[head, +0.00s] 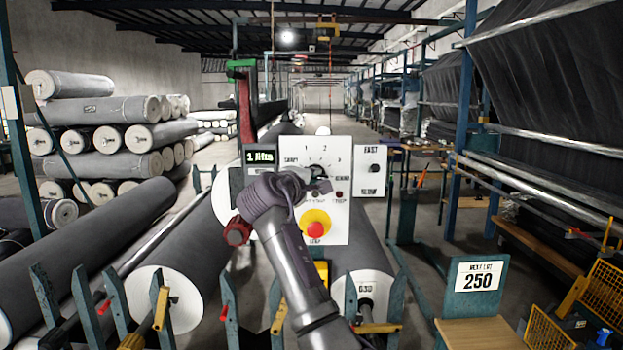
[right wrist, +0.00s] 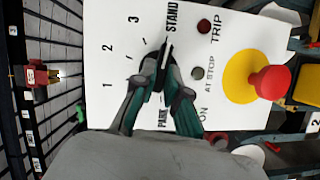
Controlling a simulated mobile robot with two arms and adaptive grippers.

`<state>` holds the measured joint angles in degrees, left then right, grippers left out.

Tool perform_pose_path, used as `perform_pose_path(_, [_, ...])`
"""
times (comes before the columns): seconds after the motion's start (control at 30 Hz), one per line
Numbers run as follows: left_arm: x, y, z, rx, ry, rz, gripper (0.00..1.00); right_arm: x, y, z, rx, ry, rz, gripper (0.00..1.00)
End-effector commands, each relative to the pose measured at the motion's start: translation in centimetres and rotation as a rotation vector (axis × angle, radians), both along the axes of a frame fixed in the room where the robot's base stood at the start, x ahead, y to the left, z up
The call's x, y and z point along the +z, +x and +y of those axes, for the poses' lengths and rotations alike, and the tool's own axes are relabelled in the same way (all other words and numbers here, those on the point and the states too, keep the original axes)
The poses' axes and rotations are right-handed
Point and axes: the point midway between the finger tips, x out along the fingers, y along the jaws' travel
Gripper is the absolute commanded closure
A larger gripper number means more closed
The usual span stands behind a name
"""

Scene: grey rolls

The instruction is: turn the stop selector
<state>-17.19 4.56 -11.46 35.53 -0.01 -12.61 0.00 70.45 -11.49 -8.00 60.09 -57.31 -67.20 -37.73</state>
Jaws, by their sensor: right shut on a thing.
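The stop selector (right wrist: 165,62) is a black knob with a white line on a white panel (head: 290,150). Labels 1, 2, 3, STAND and PARK stand around it. In the right wrist view the line's visible end points roughly toward STAND. My right gripper (head: 319,174) reaches up to the panel and covers part of the knob in the head view. In the right wrist view its two dark fingers (right wrist: 164,75) are shut on the knob, one on each side. My left gripper is not in view.
A red button on a yellow disc (head: 316,229) sits just below the selector, close to my right wrist. Small lamps (right wrist: 204,26) lie beside the knob. A smaller switch plate (head: 373,170) is at the right. Grey rolls (head: 160,285) and teal posts crowd below.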

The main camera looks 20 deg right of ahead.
Motion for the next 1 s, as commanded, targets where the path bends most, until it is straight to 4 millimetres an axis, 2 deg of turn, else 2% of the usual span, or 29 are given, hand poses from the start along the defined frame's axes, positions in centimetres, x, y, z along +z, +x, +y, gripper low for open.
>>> perform_pose_path(0.07, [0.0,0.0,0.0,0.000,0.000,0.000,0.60,-0.2,0.0,0.0,0.001,0.005,0.003,1.00])
perform_pose_path(0.1, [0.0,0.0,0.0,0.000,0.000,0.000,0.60,-0.2,0.0,0.0,0.001,0.005,0.003,0.84])
perform_pose_path(0.23, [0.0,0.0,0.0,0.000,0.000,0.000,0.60,-0.2,0.0,0.0,0.001,0.003,0.002,0.63])
perform_pose_path(0.53, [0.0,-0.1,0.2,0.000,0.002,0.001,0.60,-0.1,-0.1,0.1,0.000,0.001,0.001,0.62])
perform_pose_path(0.67, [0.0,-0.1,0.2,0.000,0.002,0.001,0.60,0.0,-0.8,0.8,0.002,-0.001,0.000,0.62])
perform_pose_path(1.0, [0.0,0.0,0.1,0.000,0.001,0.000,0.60,0.4,-6.2,5.0,0.003,0.002,0.000,0.62])
